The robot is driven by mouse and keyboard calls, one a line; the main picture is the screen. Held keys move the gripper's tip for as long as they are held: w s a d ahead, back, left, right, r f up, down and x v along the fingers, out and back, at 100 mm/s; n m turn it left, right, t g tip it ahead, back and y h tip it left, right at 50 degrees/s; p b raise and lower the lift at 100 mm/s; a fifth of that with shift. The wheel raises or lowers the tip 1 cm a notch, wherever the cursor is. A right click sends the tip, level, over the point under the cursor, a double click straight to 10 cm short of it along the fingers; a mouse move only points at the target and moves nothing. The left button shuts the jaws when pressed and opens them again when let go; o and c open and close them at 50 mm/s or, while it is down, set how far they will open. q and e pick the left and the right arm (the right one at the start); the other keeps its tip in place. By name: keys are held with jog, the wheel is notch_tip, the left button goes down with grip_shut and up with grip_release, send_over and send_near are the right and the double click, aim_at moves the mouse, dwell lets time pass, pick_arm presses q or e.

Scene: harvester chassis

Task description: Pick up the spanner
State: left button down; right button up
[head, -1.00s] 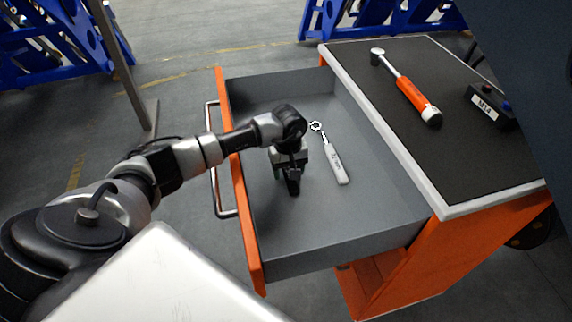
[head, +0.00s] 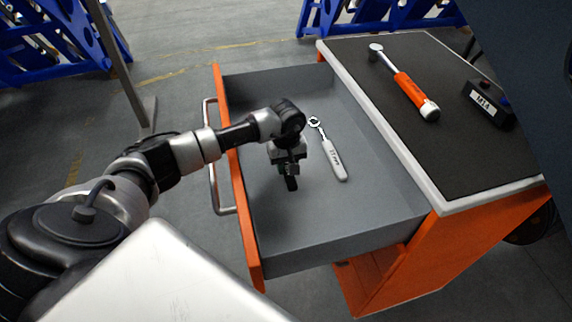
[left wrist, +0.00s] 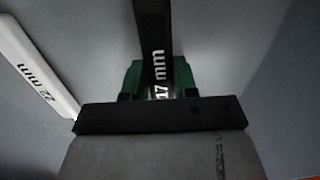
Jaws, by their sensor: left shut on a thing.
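A spanner with a black handle marked "17 mm" (left wrist: 155,40) sits between the green fingers of my left gripper (left wrist: 157,84) in the left wrist view. In the head view the left gripper (head: 290,182) points down inside the open drawer, shut on that spanner. The spanner is mostly hidden there by the gripper and wrist. I cannot tell whether it touches the drawer floor. A second spanner with a white handle (head: 334,160) lies on the drawer floor to the right of the gripper. It also shows in the left wrist view (left wrist: 30,65), marked "22 mm". My right gripper is not in view.
The grey drawer (head: 325,240) has an orange front with a metal handle (head: 213,165) and raised walls around the gripper. On the dark cabinet top (head: 440,160) lie an orange-handled tool (head: 411,90) and a black box labelled "M14" (head: 488,104). Blue racks (head: 50,45) stand behind.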

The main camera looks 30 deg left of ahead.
pick_arm(q)
notch_tip(320, 180, up, 4)
jog(key=shift+f+b, duration=0.2)
jog(key=shift+b, duration=0.35)
jog(key=w+d+r+b, duration=0.3)
jog(key=w+d+r, duration=0.4)
jog(key=w+d, duration=0.1)
jog(key=shift+d, duration=0.2)
jog(key=c, duration=1.6)
grip_release()
grip_shut()
